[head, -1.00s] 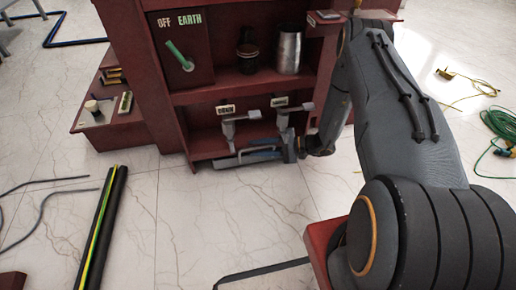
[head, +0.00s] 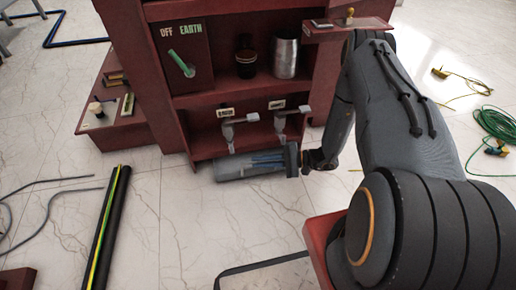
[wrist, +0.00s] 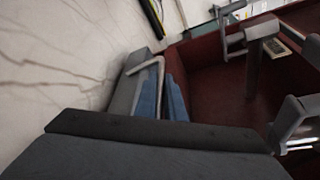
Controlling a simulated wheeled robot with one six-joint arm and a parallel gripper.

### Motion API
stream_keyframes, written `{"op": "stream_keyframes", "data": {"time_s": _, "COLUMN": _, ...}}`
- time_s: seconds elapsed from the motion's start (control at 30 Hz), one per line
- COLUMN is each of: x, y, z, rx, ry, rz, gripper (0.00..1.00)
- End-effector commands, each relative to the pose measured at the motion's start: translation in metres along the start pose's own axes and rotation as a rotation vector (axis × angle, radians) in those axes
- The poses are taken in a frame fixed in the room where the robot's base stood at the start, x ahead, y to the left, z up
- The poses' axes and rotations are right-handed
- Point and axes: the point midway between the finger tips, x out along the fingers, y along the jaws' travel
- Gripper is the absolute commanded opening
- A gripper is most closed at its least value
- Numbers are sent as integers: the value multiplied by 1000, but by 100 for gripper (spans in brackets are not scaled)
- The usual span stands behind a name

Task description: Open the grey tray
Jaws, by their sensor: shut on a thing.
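The grey tray (head: 232,168) sits at the front of the red cabinet's bottom compartment, standing out over the floor. Blue pieces show inside it. In the wrist view the tray's grey wall (wrist: 124,92) shows with the blue pieces (wrist: 174,92) beside it. My gripper (head: 301,160) is at the tray's right end and is shut on it. The fingertips and the exact grip are hidden by the dark end of the tray and by my wrist.
The cabinet's bottom compartment (head: 205,146) holds two grey levers (head: 228,132) (head: 281,118) with labels. A metal cup (head: 285,58) and a dark bottle (head: 246,58) stand on the shelf above.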

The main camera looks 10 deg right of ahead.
Motion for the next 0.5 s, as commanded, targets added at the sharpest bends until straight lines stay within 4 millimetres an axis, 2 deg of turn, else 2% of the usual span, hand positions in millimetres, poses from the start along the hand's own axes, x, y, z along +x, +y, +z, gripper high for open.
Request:
{"op": "stream_keyframes", "data": {"time_s": 0.03, "x": -6, "y": 5, "z": 15, "rx": 6, "ry": 0, "rz": 0, "gripper": 0}}
{"op": "stream_keyframes", "data": {"time_s": 0.2, "x": -19, "y": 28, "z": 46, "rx": 6, "ry": 1, "rz": 0, "gripper": 0}}
{"op": "stream_keyframes", "data": {"time_s": 0.5, "x": -34, "y": 59, "z": 86, "rx": 2, "ry": 0, "rz": -1, "gripper": 0}}
